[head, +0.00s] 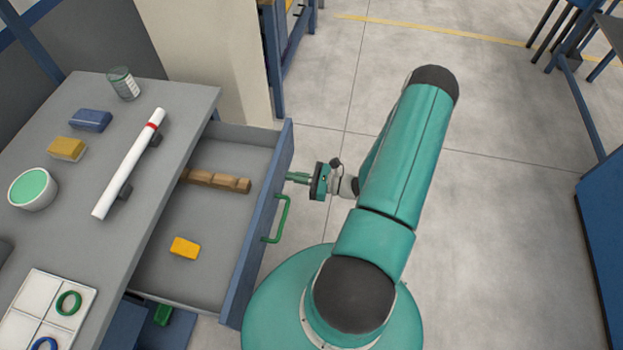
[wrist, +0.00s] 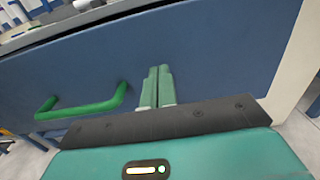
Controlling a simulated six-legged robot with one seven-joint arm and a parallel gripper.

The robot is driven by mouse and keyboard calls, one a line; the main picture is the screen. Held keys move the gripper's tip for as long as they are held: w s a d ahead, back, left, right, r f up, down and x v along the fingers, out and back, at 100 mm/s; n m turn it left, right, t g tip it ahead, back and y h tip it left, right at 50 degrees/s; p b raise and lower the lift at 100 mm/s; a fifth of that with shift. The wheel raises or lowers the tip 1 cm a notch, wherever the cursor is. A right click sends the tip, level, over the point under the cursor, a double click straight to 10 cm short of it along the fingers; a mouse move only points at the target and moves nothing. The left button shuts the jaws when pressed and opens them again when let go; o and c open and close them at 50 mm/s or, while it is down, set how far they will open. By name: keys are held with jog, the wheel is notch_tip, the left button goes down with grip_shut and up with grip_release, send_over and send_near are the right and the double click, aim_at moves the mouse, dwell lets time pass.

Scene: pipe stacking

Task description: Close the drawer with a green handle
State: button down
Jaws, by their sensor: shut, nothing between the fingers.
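The blue drawer (head: 262,230) under the grey worktop stands open, pulled out to the right in the head view. Its blue front also fills much of the wrist view (wrist: 215,60). The green handle (head: 281,222) is on the outer face of that front; it shows at the left in the wrist view (wrist: 85,108). My gripper (head: 290,177) is shut and empty, with its fingertips at the drawer front, beyond the far end of the handle. In the wrist view the closed fingers (wrist: 157,75) point at the blue panel right of the handle; I cannot tell whether they touch it.
Inside the drawer lie a brown wooden piece (head: 215,180) and a yellow block (head: 185,247). The worktop (head: 85,205) holds a white tube (head: 130,165), a jar (head: 124,83), a bowl (head: 33,188) and a tray (head: 50,305).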

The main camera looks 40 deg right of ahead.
jog(key=shift+x, duration=0.8)
